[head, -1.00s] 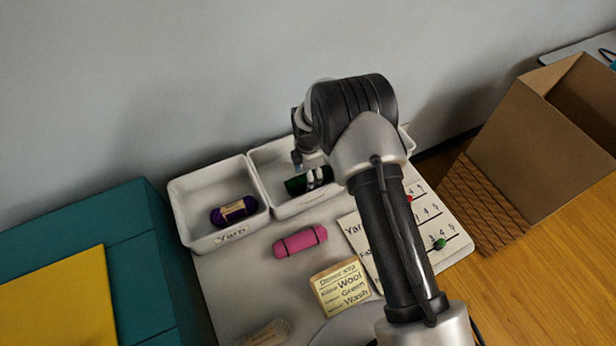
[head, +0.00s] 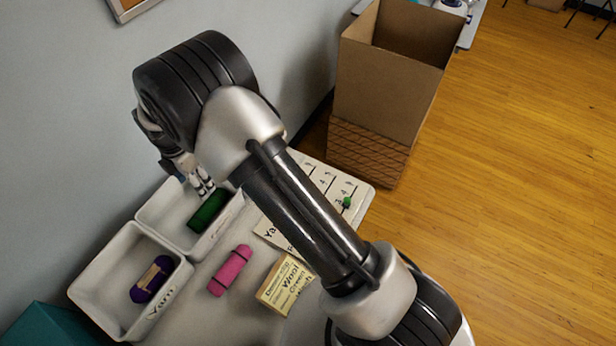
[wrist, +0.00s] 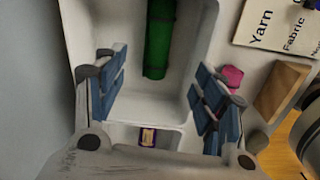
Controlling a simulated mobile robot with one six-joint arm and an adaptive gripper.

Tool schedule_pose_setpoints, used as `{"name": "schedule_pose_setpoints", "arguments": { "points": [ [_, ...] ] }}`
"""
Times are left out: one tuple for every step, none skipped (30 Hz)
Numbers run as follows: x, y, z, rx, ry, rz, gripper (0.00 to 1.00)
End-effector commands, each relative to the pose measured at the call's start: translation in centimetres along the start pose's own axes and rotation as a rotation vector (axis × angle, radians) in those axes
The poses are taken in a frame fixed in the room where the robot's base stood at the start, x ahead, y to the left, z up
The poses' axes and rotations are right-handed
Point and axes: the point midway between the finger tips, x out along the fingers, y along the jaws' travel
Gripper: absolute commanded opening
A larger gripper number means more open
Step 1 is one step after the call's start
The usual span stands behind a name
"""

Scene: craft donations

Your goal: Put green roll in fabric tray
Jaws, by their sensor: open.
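The green roll (head: 208,211) lies in the second white tray (head: 168,208), whose front label is mostly unreadable from here. The roll also shows in the wrist view (wrist: 159,40), lying on the tray floor and apart from the fingers. My gripper (head: 202,189) is just above the back part of this tray, beyond the roll. In the wrist view my gripper (wrist: 158,88) has its blue-padded fingers wide apart with nothing between them. My arm covers part of the table in the head view.
The yarn tray (head: 86,290) adjoins on the left and holds a purple skein (head: 151,279). A pink roll (head: 230,270) and a lettered box (head: 284,284) lie in front. A chart (head: 325,185) lies right. A cardboard box (head: 385,90) stands beyond the table.

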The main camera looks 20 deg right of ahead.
Motion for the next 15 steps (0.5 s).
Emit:
{"name": "schedule_pose_setpoints", "arguments": {
  "points": [
    [-2.9, -0.3, 1.0, 0.07, -0.003, 0.023, 0.64],
    [-4.6, -0.7, 1.6, 0.124, -0.003, 0.034, 0.64],
    [-7.0, -1.4, 2.4, 0.202, -0.004, 0.049, 0.64],
    [-8.8, -2.1, 3.0, 0.266, -0.004, 0.062, 0.64],
    [-10.6, -2.9, 3.6, 0.33, -0.003, 0.074, 0.64],
    [-12.8, -4.1, 4.3, 0.416, -0.001, 0.088, 0.64],
    [-14.4, -5.1, 4.8, 0.48, 0.0, 0.099, 0.64],
    [-15.9, -6.1, 5.3, 0.544, 0.003, 0.111, 0.64],
    [-17.9, -7.5, 5.8, 0.63, 0.006, 0.128, 0.64],
    [-19.3, -8.7, 6.2, 0.694, 0.01, 0.141, 0.64],
    [-20.6, -9.9, 6.5, 0.757, 0.013, 0.152, 0.64],
    [-22.2, -11.6, 6.9, 0.842, 0.019, 0.168, 0.64],
    [-23.4, -12.9, 7.1, 0.907, 0.024, 0.181, 0.64],
    [-24.4, -14.2, 7.3, 0.97, 0.029, 0.194, 0.64],
    [-25.8, -16.0, 7.5, 1.056, 0.038, 0.212, 0.64]
  ]
}}
